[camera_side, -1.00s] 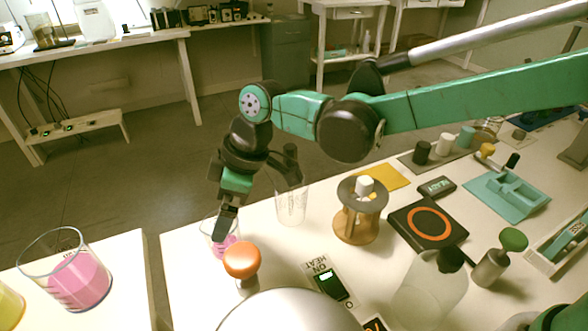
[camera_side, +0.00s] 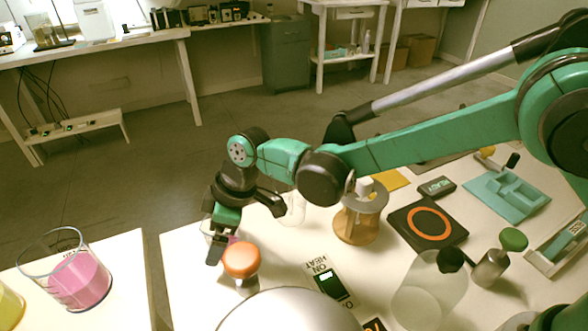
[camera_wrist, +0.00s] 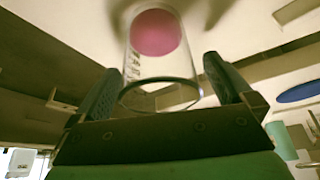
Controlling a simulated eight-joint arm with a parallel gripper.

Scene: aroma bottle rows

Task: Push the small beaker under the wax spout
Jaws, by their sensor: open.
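The small beaker (camera_side: 234,239) is clear glass with a little pink liquid. In the side view it stands near the table's left edge, mostly hidden behind my gripper. In the wrist view the beaker (camera_wrist: 159,68) shows between the two fingers, with its pink contents and dark markings visible. My gripper (camera_wrist: 158,84) is open, with a finger on either side of the beaker; I cannot tell if they touch it. In the side view my gripper (camera_side: 215,247) is low, just left of the orange knob (camera_side: 241,259) by the pale rounded wax vessel (camera_side: 290,312). The spout's outlet is hidden.
A clear glass vessel (camera_side: 292,209) stands behind my gripper, partly covered. A wooden stand (camera_side: 357,226), a black pad with an orange ring (camera_side: 428,224) and a heat switch (camera_side: 330,283) lie to the right. A large beaker of pink liquid (camera_side: 80,282) stands on the separate left table.

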